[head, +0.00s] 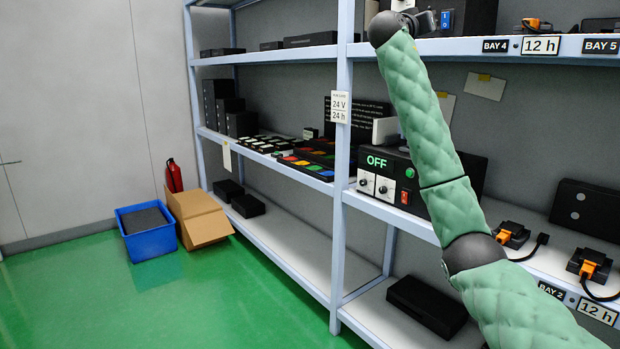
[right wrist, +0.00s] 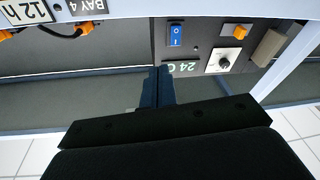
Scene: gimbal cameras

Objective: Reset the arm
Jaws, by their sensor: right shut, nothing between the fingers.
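My right arm, in a green quilted sleeve, rises from the lower right of the head view to the upper shelf. Its gripper (head: 426,22) is at the top, just left of a blue rocker switch (head: 447,20) on a dark box. In the right wrist view the gripper (right wrist: 158,72) has its two dark fingers together with nothing between them. The blue switch (right wrist: 176,36) appears just above the fingertips, beside a white dial (right wrist: 222,61) and an orange switch (right wrist: 235,31). Whether the fingers touch the box cannot be told. My left gripper is out of view.
The shelf rack (head: 342,190) surrounds the arm closely. A black unit (head: 425,175) showing "OFF" stands on the middle shelf behind the forearm. Orange plugs (head: 502,236) with cables lie right. A blue crate (head: 130,240) and cardboard box (head: 205,228) stand on open green floor.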

